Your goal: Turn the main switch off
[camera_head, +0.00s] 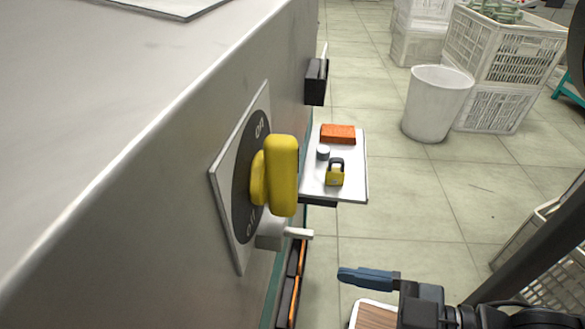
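The main switch is a yellow rotary handle (283,175) on a dark round dial (243,200) with a pale square plate (220,189). The plate is on the side of a grey metal cabinet (110,180). "ON" is marked at the dial's top and what looks like "OFF" at its bottom. The handle's grip stands upright, in line with these marks. My gripper (368,279), with blue finger tips, is at the lower right, below and right of the handle and apart from it. The fingers overlap from this angle, so their gap is hidden.
A small shelf (352,188) beyond the switch holds an orange block (338,134), a grey cylinder (323,153) and a yellow padlock-like item (335,173). A black box (316,82) juts from the cabinet. A white bin (436,103) and crates (503,50) stand behind. Tiled floor is clear between.

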